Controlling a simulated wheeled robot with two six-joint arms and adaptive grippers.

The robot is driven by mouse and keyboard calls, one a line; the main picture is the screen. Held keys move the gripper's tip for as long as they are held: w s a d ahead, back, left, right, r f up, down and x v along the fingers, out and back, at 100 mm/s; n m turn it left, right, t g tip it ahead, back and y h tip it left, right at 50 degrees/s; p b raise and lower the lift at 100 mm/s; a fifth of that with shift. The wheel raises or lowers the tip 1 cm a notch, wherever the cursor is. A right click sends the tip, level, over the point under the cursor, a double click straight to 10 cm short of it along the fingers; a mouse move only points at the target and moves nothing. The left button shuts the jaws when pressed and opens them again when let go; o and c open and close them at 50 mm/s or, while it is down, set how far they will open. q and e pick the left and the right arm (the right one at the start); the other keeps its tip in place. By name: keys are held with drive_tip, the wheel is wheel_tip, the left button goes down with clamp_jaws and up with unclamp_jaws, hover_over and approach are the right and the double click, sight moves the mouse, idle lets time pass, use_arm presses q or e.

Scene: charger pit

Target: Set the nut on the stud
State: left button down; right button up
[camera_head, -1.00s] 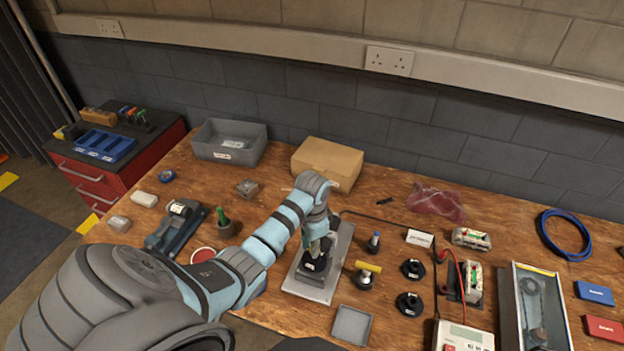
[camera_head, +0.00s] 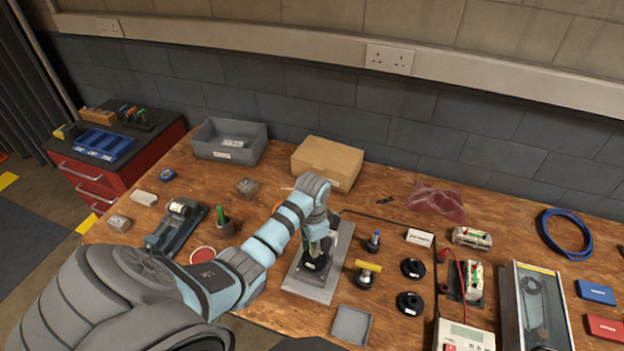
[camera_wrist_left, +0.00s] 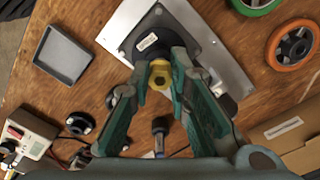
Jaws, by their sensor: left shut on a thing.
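My left gripper (camera_head: 318,247) points down over a black fixture (camera_head: 314,266) that stands on a grey metal plate (camera_head: 341,244). In the left wrist view, the gripper's green fingers (camera_wrist_left: 160,76) are shut on a yellow, brass-like nut (camera_wrist_left: 160,80). The nut lies in line with the labelled black fixture (camera_wrist_left: 148,42) on the bright plate (camera_wrist_left: 207,35). The stud is not visible; the nut and fingers cover that spot. I cannot tell whether the nut touches it. My right gripper is not in view.
A grey tray (camera_head: 352,324) lies in front. A cardboard box (camera_head: 327,162) is behind. A red lead (camera_head: 459,272) runs further right.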

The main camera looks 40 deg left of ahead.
use_arm(q)
drive_tip(key=shift+f+b, duration=0.5)
drive_tip(key=shift+f, duration=0.4)
drive_tip(key=c, duration=1.4)
unclamp_jaws()
drive_tip(key=shift+c, duration=0.2)
drive_tip(key=shift+r, duration=0.2)
wheel_tip(320, 180, up, 7)
